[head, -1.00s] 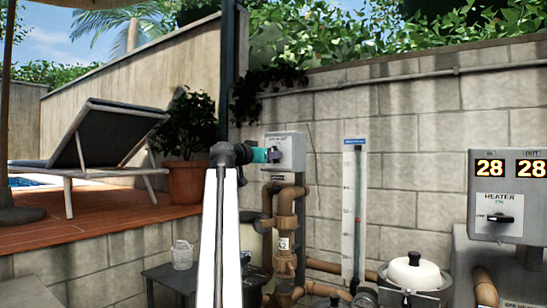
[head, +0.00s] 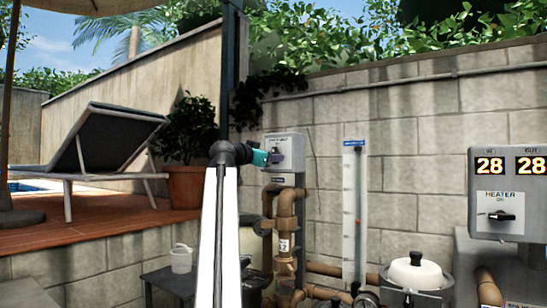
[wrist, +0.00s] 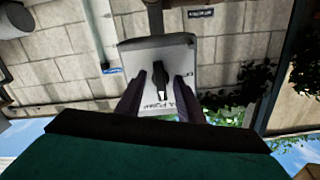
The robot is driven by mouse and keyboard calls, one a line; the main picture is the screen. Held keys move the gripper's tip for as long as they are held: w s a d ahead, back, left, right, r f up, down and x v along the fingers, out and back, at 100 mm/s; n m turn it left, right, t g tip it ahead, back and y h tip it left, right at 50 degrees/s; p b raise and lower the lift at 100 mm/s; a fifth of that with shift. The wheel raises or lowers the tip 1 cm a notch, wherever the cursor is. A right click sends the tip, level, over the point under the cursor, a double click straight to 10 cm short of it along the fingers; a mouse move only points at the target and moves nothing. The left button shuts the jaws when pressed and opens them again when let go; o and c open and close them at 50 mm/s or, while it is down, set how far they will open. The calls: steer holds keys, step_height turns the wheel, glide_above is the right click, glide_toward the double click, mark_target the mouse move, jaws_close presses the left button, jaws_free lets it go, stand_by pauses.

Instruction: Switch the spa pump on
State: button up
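The spa pump switch is a light grey wall box (head: 297,150) with a black knob; in the head view my gripper is in front of the knob's lower area. The wrist view shows the box (wrist: 190,52) upside down, with its partly covered "PUMP" label, and the black knob (wrist: 160,80) pointing roughly along the picture's vertical. My gripper (wrist: 160,78) is open, its dark fingers on either side of the knob with gaps showing. I cannot tell whether the tips touch the box. In the head view my gripper (head: 274,157) reaches the box from the left.
Brown pipes (head: 286,215) run below the box. A clear level tube (head: 354,210) stands to its right. The heater panel (head: 497,205) reads 28 and 28 at the far right. A potted plant (head: 186,185) and a lounger (head: 95,145) are left.

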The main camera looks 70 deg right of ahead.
steer(key=v, duration=0.7)
stand_by(0.6)
steer(key=shift+r, duration=0.1)
stand_by(0.4)
